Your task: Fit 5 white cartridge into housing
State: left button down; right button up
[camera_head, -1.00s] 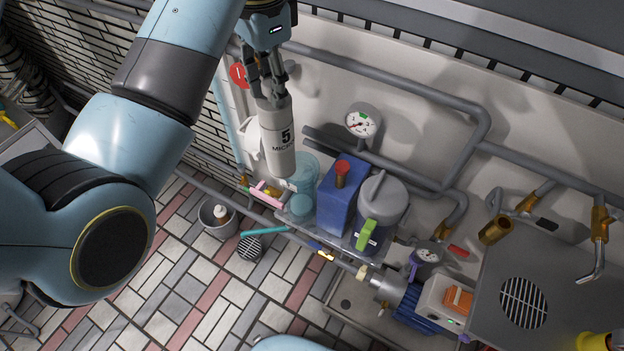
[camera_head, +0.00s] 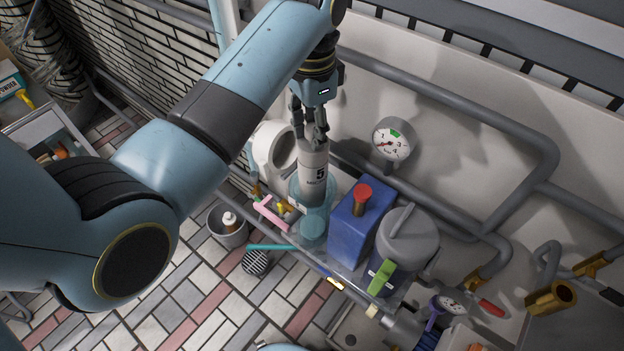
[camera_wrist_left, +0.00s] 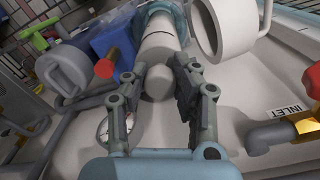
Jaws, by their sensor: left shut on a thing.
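The white cartridge (camera_head: 314,162), marked with a 5, stands near upright in my left gripper (camera_head: 313,143). The fingers are shut around its top end. The clear blue housing (camera_head: 312,222) stands directly below it on the shelf. The cartridge's lower part overlaps the housing's mouth; I cannot tell how deep it is inside. In the left wrist view the cartridge (camera_wrist_left: 158,50) runs away from the fingers (camera_wrist_left: 150,88) towards the pale blue rim. A white hollow cap-like part (camera_head: 272,148) sits just left of the cartridge. My right gripper is out of view.
A blue box with a red knob (camera_head: 350,228) and a grey canister with a green handle (camera_head: 405,240) stand close right of the housing. A pressure gauge (camera_head: 393,140) and grey pipes are behind. A bucket (camera_head: 228,225) stands at left.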

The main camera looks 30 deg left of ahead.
aim_at(312, 177)
pick_arm(q)
notch_tip(312, 177, down, 9)
jog(key=shift+r, duration=0.2)
jog(key=shift+f+b, duration=0.35)
jog(key=shift+f, duration=0.35)
notch_tip(312, 177, down, 2)
jog(key=shift+f, duration=0.55)
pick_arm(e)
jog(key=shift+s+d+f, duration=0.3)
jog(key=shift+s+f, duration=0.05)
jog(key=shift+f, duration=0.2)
pick_arm(q)
jog(key=shift+f, duration=0.1)
jog(key=c, duration=1.2)
grip_release()
jog(key=shift+o, duration=0.8)
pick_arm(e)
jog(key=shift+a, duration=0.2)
